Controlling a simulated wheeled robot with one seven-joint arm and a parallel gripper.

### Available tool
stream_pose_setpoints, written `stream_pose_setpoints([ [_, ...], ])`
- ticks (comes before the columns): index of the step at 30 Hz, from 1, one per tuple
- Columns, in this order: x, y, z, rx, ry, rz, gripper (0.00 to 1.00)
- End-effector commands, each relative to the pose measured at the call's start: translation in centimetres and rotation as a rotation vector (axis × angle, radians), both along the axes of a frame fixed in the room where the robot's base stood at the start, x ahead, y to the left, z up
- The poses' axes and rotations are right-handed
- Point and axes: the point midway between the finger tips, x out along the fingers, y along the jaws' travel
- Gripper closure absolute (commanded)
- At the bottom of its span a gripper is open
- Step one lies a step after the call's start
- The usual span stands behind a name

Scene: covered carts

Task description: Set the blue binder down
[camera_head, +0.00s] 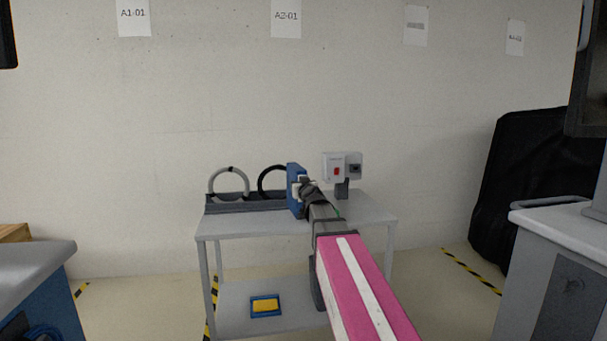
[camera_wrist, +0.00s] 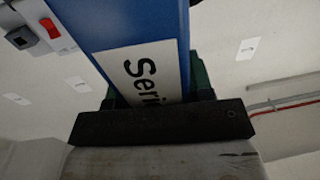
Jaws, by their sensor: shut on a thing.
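The blue binder (camera_head: 294,190) is upright at the end of my arm, over or on the top of the grey cart (camera_head: 240,226). In the wrist view the binder (camera_wrist: 122,22) fills the upper middle, with a white label reading "Seri" on its spine. My gripper (camera_head: 303,188) is shut on the binder; in the wrist view the dark gripper bar (camera_wrist: 160,122) crosses in front of it. The binder's lower edge is partly hidden by my arm, so I cannot tell whether it touches the cart top.
A dark rack (camera_head: 230,205) with a grey ring and a black ring stands left of the binder. A grey box with a red switch (camera_head: 336,170) stands to the right. A blue-and-yellow item (camera_head: 265,306) lies on the lower shelf. The cart top's front left is clear.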

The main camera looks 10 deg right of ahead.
Motion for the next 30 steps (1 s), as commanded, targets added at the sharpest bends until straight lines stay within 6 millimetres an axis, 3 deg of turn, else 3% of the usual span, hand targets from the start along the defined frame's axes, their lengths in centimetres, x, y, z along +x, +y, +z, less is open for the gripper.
stream_pose_setpoints([
  [11, 1.7, -0.9, -0.6, 0.001, -0.002, 0.147, 1.00],
  [21, 2.6, -1.3, 1.8, 0.000, -0.004, 0.429, 1.00],
  [30, 2.0, -1.9, 4.4, 0.000, -0.004, 0.652, 1.00],
])
